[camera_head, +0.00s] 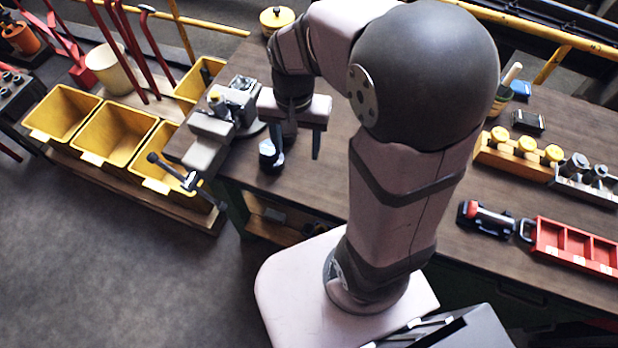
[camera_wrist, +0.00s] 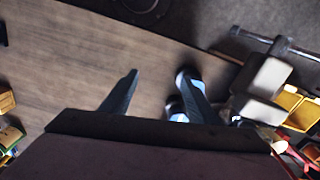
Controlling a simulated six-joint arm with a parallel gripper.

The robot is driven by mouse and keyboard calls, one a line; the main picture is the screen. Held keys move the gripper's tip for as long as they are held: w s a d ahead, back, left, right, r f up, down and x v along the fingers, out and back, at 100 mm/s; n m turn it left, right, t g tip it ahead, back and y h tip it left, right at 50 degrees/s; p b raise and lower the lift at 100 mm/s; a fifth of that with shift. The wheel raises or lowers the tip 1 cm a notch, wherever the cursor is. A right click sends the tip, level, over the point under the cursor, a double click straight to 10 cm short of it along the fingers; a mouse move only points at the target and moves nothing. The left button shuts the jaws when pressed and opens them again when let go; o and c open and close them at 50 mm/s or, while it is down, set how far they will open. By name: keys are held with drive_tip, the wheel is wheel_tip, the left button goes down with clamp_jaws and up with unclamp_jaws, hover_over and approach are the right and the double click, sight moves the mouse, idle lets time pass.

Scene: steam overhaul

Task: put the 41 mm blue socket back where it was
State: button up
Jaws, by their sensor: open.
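A dark socket with a blue band, apparently the 41 mm blue socket (camera_head: 266,157), stands on the wooden bench near its front edge, right of the vise. My gripper (camera_head: 296,158) is open above the bench, with its left finger close beside or in front of the socket. I cannot tell whether they touch. In the wrist view, my gripper (camera_wrist: 161,78) has bare bench between its fingers. The socket (camera_wrist: 176,107) is partly hidden behind the right finger there. Its size marking is not readable.
A vise (camera_head: 222,115) stands left of my gripper, with yellow bins (camera_head: 115,135) beyond. At the right are a grey rail of dark sockets (camera_head: 590,180), a yellow block with yellow knobs (camera_head: 515,155) and a red tray (camera_head: 572,245). Open bench (camera_head: 330,175) lies right of my gripper.

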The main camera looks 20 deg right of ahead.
drive_tip(key=s+f+n, duration=0.3)
drive_tip(key=s+n, duration=0.3)
drive_tip(key=s, duration=0.1)
drive_tip(key=shift+s+a+n, duration=0.25)
drive_tip(key=shift+s+n, duration=0.15)
idle(0.7)
